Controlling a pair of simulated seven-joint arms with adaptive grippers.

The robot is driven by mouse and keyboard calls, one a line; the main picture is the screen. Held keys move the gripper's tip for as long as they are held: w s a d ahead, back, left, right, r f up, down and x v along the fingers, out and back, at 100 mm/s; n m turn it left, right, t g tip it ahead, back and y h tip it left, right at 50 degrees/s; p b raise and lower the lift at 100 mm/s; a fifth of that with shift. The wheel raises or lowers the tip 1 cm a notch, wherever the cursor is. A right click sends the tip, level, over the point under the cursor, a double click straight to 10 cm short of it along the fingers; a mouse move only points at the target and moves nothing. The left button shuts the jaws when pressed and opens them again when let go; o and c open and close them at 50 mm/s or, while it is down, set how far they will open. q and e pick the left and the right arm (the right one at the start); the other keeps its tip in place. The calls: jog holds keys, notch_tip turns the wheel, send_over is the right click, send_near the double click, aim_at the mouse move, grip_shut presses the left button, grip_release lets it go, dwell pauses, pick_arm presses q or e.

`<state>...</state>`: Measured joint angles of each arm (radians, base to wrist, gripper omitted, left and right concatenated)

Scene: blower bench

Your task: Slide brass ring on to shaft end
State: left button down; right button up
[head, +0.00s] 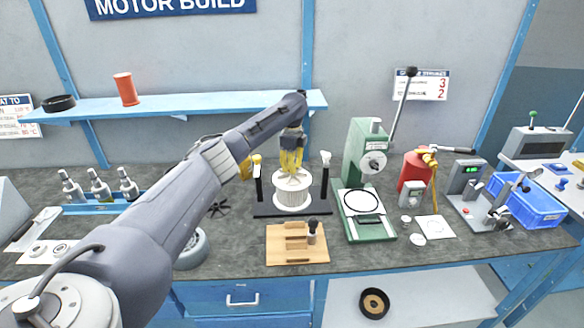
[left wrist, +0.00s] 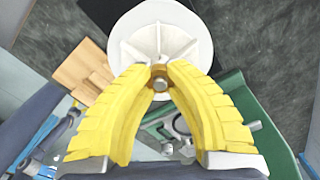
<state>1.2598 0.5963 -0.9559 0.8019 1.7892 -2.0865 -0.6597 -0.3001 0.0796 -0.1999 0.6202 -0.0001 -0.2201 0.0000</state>
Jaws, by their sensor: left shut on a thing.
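My left gripper (head: 291,170) comes down over the white finned motor part (head: 292,196), which stands upright in a black stand. In the left wrist view, the yellow fingers (left wrist: 160,72) are shut on the small brass ring (left wrist: 158,69). A grey round shaft end (left wrist: 160,85) shows at the ring, over the hub of the white spoked part (left wrist: 190,22). I cannot tell how far the ring sits on the shaft. In the head view the fingers hide the ring and the shaft end. My right gripper is not in view.
Black-and-white uprights (head: 325,175) flank the motor part closely. A wooden block holder (head: 296,245) lies in front. A green press (head: 366,160) with a lever stands to the right, beside a red canister (head: 413,170). Bottles (head: 100,187) stand at the left.

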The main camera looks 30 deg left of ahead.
pick_arm(q)
jog(key=c, duration=1.3)
grip_release()
jog(key=shift+r, duration=0.1)
notch_tip(320, 180, up, 12)
jog(key=shift+f, duration=0.1)
